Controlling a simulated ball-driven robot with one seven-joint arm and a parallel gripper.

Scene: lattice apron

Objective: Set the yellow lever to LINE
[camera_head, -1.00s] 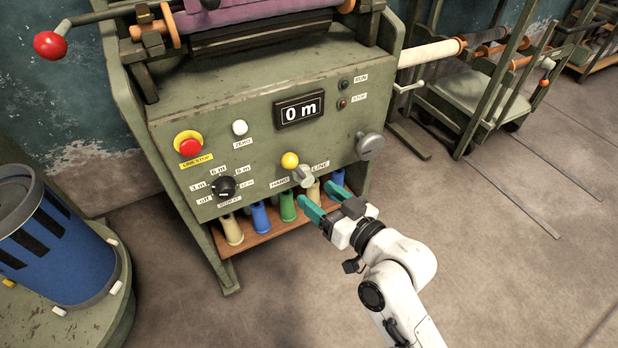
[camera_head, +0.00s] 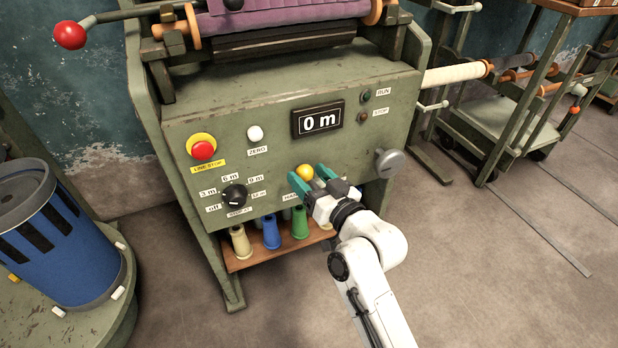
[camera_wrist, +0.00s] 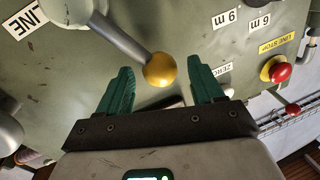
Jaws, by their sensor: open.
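The yellow lever shows its yellow ball knob (camera_head: 304,172) on the green machine's front panel. In the wrist view, a grey rod runs from the hub at the upper left to the yellow ball (camera_wrist: 160,70). The LINE label (camera_wrist: 17,24) lies beyond the hub there, at the upper-left corner. In the head view LINE is hidden behind my gripper, and the HAND label (camera_head: 291,197) is partly covered. My gripper (camera_head: 309,177) is open, with its green fingers on either side of the ball. In the wrist view the ball appears between the fingertips (camera_wrist: 163,72); contact cannot be told.
A red LINE STOP button (camera_head: 202,150), white ZERO button (camera_head: 255,133) and black rotary knob (camera_head: 234,195) sit left of the lever. A grey knob (camera_head: 389,162) sticks out to the right. Several coloured spools stand on a shelf (camera_head: 255,258) below. Open floor lies right.

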